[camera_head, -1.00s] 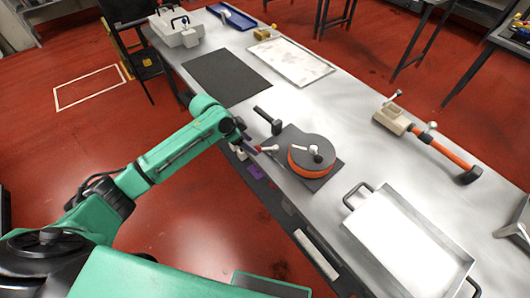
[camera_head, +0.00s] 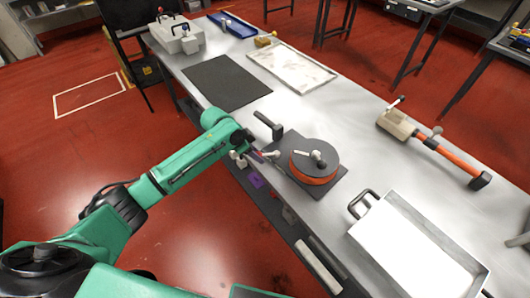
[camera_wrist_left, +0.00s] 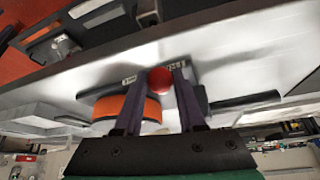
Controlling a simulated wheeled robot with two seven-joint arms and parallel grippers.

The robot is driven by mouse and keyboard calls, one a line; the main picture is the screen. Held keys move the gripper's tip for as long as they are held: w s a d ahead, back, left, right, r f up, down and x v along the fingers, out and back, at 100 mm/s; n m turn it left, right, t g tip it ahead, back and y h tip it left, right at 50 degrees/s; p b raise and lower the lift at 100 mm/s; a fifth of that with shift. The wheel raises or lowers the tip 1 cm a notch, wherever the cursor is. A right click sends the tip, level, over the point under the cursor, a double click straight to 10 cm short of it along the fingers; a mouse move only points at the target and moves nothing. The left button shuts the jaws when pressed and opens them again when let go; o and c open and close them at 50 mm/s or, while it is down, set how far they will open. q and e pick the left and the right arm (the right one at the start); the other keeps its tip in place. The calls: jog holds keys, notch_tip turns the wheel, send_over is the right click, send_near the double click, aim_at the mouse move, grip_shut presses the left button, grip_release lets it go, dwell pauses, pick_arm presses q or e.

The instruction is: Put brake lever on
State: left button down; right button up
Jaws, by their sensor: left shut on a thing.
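A round grey drum with an orange band (camera_head: 313,177) sits on a dark square plate (camera_head: 336,190) at the table's front edge. A pale lever (camera_head: 316,156) lies on its top. My left gripper (camera_head: 268,155) is at the left side of the drum, just above the table edge. In the left wrist view a red ball knob (camera_wrist_left: 160,80), apparently the brake lever's end, is between the fingertips of the left gripper (camera_wrist_left: 158,92), which is shut on it. The orange band (camera_wrist_left: 108,108) shows behind the left finger. The lever's shaft is mostly hidden. My right gripper is out of view.
A black handle (camera_head: 268,125) stands just behind the gripper. A metal tray with black handles (camera_head: 400,240) lies to the right, and an orange-handled tool (camera_head: 455,158) behind it. A dark mat (camera_head: 227,82) and a pale tray (camera_head: 292,67) lie further left on the table.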

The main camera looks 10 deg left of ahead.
pick_arm(q)
jog(key=shift+s+d+n+t+p, duration=0.35)
jog(key=shift+n+p, duration=0.45)
jog(key=shift+p, duration=0.4)
jog(key=shift+s+d+n+y+p, duration=0.1)
jog(key=shift+s+n+y+p, duration=0.1)
jog(key=shift+n+y+p, duration=0.3)
jog(key=shift+s+p, duration=0.1)
jog(key=shift+p, duration=0.25)
jog(key=shift+s+d+n+t+y+p, duration=0.35)
jog(key=shift+d+n+p, duration=0.1)
jog(key=shift+n+p, duration=0.45)
jog(key=shift+d+n, duration=0.2)
jog(key=shift+n, duration=0.1)
jog(key=shift+p, duration=0.3)
